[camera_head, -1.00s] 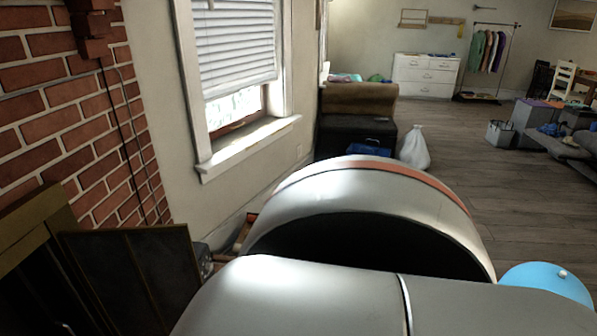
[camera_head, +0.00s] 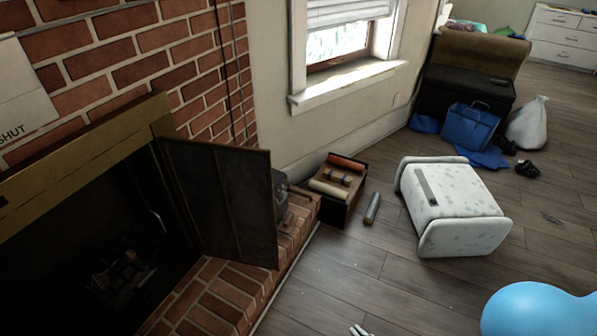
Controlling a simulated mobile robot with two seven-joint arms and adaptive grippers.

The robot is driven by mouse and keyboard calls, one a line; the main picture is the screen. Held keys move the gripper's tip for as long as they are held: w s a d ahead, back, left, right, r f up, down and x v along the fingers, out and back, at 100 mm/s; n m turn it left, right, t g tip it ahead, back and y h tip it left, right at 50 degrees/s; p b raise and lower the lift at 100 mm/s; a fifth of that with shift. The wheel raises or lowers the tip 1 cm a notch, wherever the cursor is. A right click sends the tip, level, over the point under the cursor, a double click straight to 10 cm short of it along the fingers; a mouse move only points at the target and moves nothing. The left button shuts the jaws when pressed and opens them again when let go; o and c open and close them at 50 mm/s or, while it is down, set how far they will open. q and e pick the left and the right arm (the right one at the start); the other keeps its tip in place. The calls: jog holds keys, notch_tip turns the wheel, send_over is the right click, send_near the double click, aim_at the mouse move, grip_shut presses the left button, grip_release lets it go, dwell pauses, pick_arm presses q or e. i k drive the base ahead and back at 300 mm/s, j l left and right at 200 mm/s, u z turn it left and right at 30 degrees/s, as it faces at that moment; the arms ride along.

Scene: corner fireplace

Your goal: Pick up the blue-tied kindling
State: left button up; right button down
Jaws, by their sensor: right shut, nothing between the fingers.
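A dark open box (camera_head: 351,205) stands on the floor by the wall, past the brick hearth. Several rolls or bundles lie in it. The middle bundle (camera_head: 338,178) is brown with small bluish bands and looks like the blue-tied kindling, but it is too small to be sure. An orange-red roll lies behind it and a cream roll in front. My right gripper (camera_head: 360,330) shows only as pale fingertips at the bottom edge, shut and empty, well short of the box. My left gripper is not in view.
An open dark fireplace door (camera_head: 222,198) stands left of the box, over the brick hearth (camera_head: 228,296). A small grey cylinder (camera_head: 371,208) lies right of the box. A white speckled block (camera_head: 455,205) stands farther right. Wooden floor in front of the box is clear.

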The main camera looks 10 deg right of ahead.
aim_at(341, 178)
jog(key=z, duration=0.6)
jog(key=i+l+z, duration=0.4)
jog(key=i, duration=0.8)
jog(key=i+j+z, duration=0.2)
jog(key=i+z, duration=0.25)
jog(key=i, duration=0.7)
